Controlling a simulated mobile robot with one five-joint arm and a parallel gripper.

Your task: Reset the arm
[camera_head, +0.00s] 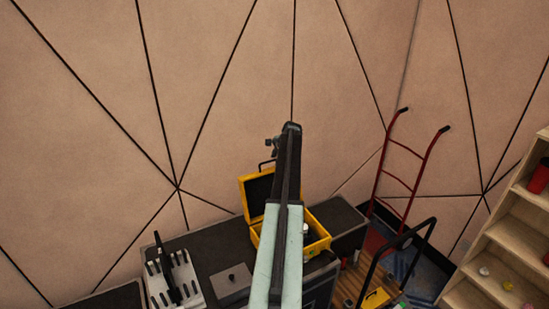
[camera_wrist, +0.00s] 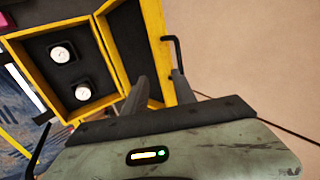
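My arm (camera_head: 280,230) reaches up and away across the middle of the head view, in front of an open yellow case. In the head view, only a small dark part of the gripper (camera_head: 272,145) shows beside the arm's far end; the rest is hidden.
The yellow case (camera_head: 318,243) stands open on a dark counter (camera_head: 205,250); two white gauges show inside it in the wrist view (camera_wrist: 110,48). A red hand truck (camera_head: 385,170) leans by the wall. Wooden shelves (camera_head: 515,240) stand at right. The upper wall area is clear.

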